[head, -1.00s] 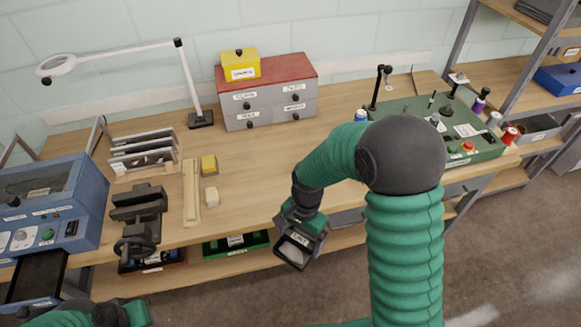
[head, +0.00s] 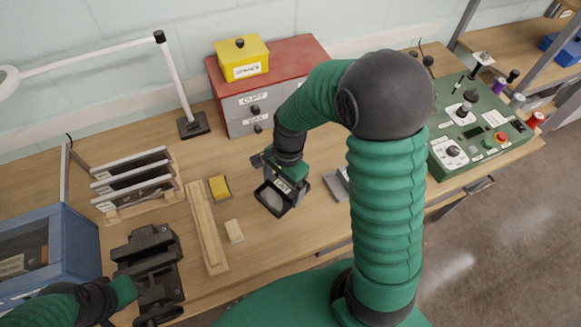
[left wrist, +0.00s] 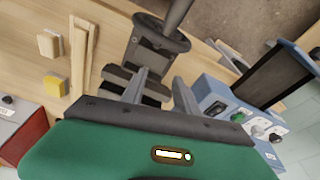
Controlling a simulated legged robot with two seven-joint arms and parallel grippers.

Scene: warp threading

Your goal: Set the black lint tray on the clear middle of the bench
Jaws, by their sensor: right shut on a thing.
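The black lint tray (head: 270,209), a small open box with grey lint inside and a white label, shows in the head view over the middle of the bench (head: 285,237). My right gripper (head: 284,186) is shut on its labelled side. I cannot tell whether the tray's underside touches the wood. My left gripper is low at the left of the head view, beside the black vise (head: 148,262). In the left wrist view its two fingers (left wrist: 160,80) are apart with nothing between them, and the vise (left wrist: 150,60) lies beyond them.
Left of the tray are a cream block (head: 234,231), a yellow block (head: 219,188) and a long wooden piece (head: 206,228). The grey drawer unit with red top (head: 290,55) stands behind. A grey object (head: 337,185), partly hidden by my arm, lies right. A green control panel (head: 478,130) is farther right.

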